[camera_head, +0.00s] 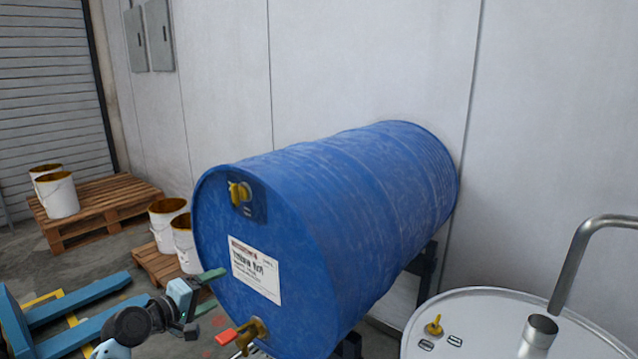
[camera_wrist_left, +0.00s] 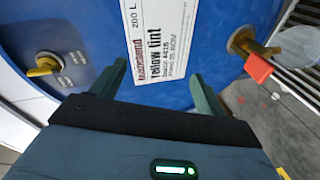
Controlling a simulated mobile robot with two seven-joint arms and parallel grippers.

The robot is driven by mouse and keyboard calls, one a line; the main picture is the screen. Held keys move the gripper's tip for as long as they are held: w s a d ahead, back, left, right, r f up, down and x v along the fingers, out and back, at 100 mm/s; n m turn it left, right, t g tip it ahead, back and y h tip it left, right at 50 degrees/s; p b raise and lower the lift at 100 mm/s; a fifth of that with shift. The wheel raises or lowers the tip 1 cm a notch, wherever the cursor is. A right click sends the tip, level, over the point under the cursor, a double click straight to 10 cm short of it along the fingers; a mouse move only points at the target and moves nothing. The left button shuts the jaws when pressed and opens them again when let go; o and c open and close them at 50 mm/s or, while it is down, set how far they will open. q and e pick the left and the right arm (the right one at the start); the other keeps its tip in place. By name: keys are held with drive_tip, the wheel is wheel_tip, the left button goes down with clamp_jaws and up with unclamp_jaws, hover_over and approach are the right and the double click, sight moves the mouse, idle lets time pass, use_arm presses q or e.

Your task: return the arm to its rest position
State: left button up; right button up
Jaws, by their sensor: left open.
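My left gripper (camera_head: 211,291) is open and empty in front of the face of a blue drum (camera_head: 330,205) lying on its side. In the left wrist view its two green fingers (camera_wrist_left: 158,76) point at the drum face, one on each side of the lower part of the white "Yellow tint" label (camera_wrist_left: 158,35). The label (camera_head: 255,269) also shows in the head view. A brass tap (camera_head: 252,332) with a red handle (camera_wrist_left: 257,67) sits low on the drum face, beside the gripper. I cannot tell whether the fingers touch the drum. My right gripper is not in view.
A white drum top (camera_head: 480,315) with a steel pipe (camera_head: 575,260) stands at the lower right. A blue pallet jack (camera_head: 75,297) is at the lower left. Wooden pallets (camera_head: 100,208) with white buckets (camera_head: 60,197) stand behind it. A wall (camera_head: 390,60) rises behind the drum.

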use_arm(q)
drive_tip(key=s+d+f+m+g+y, duration=0.2)
drive_tip(key=s+f+m+y, duration=0.15)
drive_tip(key=s+f, duration=1.55)
drive_tip(key=s+d+f+m+y, duration=0.1)
drive_tip(key=s+f+m, duration=0.3)
drive_tip(key=s, duration=0.7)
drive_tip(key=s+d+f+m+g+y, duration=0.1)
drive_tip(key=s+f+m, duration=0.2)
drive_tip(key=s, duration=0.9)
wheel_tip(320, 180, down, 3)
drive_tip(key=shift+s+d+r+m+g, duration=0.1)
drive_tip(key=shift+s+d+m+g, duration=0.05)
drive_tip(key=shift+d+m+g, duration=0.15)
